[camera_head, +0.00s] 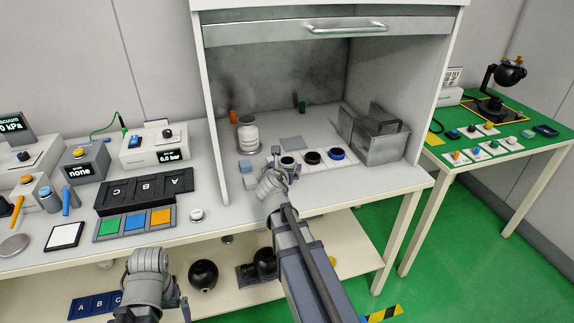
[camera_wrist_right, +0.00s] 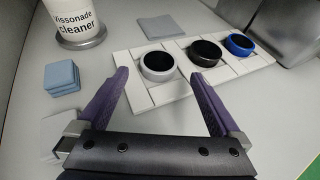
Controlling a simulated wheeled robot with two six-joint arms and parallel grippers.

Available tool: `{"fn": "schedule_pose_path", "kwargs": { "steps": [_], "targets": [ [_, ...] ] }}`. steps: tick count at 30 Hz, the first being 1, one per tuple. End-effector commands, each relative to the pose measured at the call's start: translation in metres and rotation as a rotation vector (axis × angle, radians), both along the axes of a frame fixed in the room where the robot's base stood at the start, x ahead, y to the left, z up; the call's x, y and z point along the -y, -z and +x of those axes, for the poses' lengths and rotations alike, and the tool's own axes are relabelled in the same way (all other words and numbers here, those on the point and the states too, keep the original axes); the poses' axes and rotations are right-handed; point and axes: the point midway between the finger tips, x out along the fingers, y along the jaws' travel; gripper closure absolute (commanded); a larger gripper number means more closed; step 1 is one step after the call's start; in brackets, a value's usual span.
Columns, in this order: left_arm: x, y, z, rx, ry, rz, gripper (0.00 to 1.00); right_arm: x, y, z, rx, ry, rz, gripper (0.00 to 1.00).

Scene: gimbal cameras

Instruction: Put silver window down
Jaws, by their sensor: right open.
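The silver window appears to be the silver-rimmed round piece (camera_wrist_right: 158,67) at the left of a white slatted rack (camera_wrist_right: 262,78); it also shows in the head view (camera_head: 288,162). A black round piece (camera_wrist_right: 205,52) and a blue one (camera_wrist_right: 239,44) sit to its right on the rack. My right gripper (camera_wrist_right: 158,76) is open, with its purple fingers on either side of the near part of the silver piece; no grip is visible. In the head view my right gripper (camera_head: 277,163) is inside the hood. My left arm is at the bottom; its jaws are unclear.
A cleaner bottle (camera_wrist_right: 77,20), blue pads (camera_wrist_right: 62,78) and a grey pad (camera_wrist_right: 160,26) lie around the rack. A metal basket (camera_head: 385,145) stands to its right. The hood's side walls and raised sash (camera_head: 330,30) enclose the space.

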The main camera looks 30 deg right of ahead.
Motion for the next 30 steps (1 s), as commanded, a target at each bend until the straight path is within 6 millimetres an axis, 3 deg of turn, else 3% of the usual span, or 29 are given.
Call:
{"fn": "schedule_pose_path", "kwargs": {
  "steps": [12, 20, 30],
  "targets": [
    [0.000, 0.016, 0.000, 0.000, 0.000, 0.000, 0.00, 0.028, 0.016, 0.038, 0.000, 0.001, 0.000, 0.00],
    [0.000, 0.015, 0.000, 0.000, 0.000, 0.000, 0.00, 0.030, 0.015, 0.039, 0.001, 0.000, 0.001, 0.00],
    [0.000, 0.015, 0.000, 0.000, 0.000, 0.000, 0.00, 0.029, 0.015, 0.039, 0.000, 0.000, 0.000, 0.38]
  ]
}}
